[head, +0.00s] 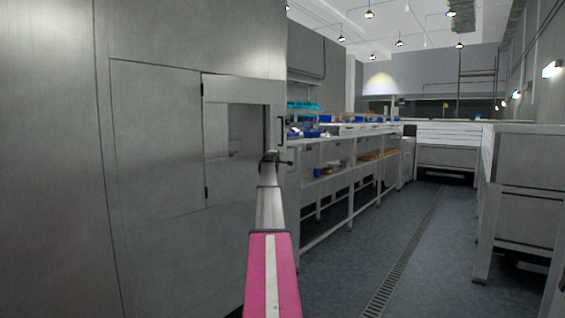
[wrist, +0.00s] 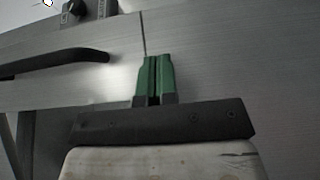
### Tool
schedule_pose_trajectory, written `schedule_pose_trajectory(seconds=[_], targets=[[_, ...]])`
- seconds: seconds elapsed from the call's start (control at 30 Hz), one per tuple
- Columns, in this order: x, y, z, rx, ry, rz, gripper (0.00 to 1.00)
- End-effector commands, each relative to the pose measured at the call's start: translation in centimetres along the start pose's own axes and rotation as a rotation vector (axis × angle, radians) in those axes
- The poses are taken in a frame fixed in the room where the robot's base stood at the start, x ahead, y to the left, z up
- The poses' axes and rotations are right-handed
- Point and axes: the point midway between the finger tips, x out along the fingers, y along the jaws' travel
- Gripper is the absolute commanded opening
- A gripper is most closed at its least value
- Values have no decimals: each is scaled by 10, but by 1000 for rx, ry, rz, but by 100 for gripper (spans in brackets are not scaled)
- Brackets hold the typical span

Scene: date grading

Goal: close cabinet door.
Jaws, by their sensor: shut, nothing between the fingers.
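The cabinet (head: 160,245) is a tall grey metal front at the left of the head view. Its door (head: 232,88) has a window opening, dark hinges on its left edge and a black bar handle (head: 281,132) near its right edge. How far the door stands open is hard to tell. My gripper (head: 284,161) is at the lower right part of the door, below the handle. In the wrist view its green fingers (wrist: 155,78) are together and empty, in front of a brushed metal surface with a thin seam. A black handle (wrist: 55,62) lies to their left.
A long workbench (head: 340,150) with blue bins and lower shelves runs back beyond the cabinet. White-topped counters (head: 525,160) stand at the right. The floor aisle (head: 415,240) between them is clear, with a drain grate along it.

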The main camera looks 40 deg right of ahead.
Motion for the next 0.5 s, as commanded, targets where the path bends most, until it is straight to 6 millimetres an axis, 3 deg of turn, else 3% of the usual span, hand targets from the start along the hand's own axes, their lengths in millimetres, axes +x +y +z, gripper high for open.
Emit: schedule_pose_trajectory(seconds=[0.03, 0.2, 0.5], targets=[[22, 1, -16, -1, 0, -1, 0], [55, 1, -55, 0, 1, 0, 0], [80, 1, -97, 1, 54, 0, 0]])
